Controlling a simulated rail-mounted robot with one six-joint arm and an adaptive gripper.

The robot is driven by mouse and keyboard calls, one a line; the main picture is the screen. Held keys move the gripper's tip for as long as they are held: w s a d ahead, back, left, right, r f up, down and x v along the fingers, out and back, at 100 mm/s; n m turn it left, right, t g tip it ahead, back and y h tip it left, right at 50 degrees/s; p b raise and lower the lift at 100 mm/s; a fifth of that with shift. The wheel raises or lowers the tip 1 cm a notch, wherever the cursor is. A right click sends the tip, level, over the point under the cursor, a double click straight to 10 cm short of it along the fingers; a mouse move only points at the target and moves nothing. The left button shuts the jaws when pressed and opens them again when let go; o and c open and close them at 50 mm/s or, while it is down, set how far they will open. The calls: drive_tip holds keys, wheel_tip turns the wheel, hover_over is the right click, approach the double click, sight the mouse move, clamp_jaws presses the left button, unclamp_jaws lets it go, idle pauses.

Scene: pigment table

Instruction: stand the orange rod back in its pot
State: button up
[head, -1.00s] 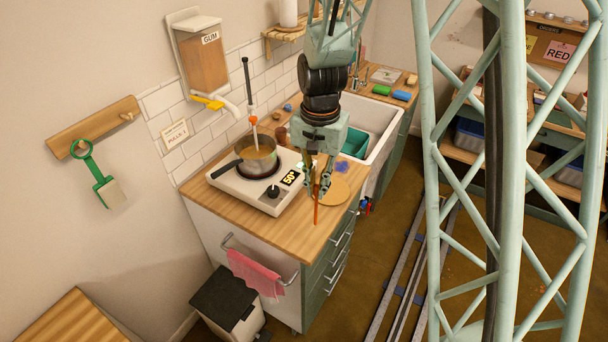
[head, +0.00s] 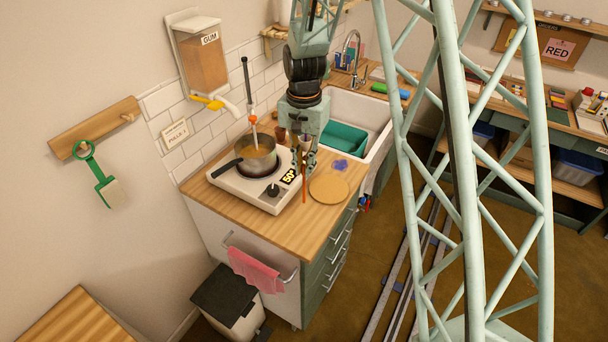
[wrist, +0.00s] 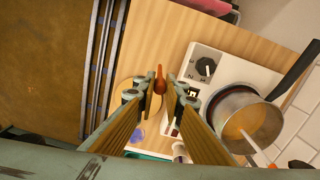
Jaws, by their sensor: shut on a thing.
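The orange rod (head: 304,189) hangs roughly upright below my gripper (head: 303,168), in front of the hot plate's right side. In the wrist view, its orange end (wrist: 159,76) shows between the fingertips of my gripper (wrist: 159,91), which is shut on it. In the head view, a small brown pot (head: 280,133) stands behind the hot plate, partly hidden by my arm; I cannot tell whether it is the rod's pot. A metal saucepan (head: 258,165) with orange-brown liquid sits on the hot plate, left of my gripper.
The white hot plate (head: 233,183) takes up the counter's left part. A white sink (head: 367,108) is at the right. The wooden counter's front (head: 285,236) is bare.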

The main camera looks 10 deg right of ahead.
drive_tip(key=shift+f, duration=0.15)
drive_tip(key=shift+f+p, duration=0.3)
drive_tip(key=shift+f, duration=1.5)
drive_tip(key=o, duration=0.8)
drive_tip(key=shift+c, duration=0.2)
drive_tip(key=shift+r, duration=0.15)
drive_tip(key=shift+r+b, duration=0.4)
drive_tip(key=shift+r, duration=5.65)
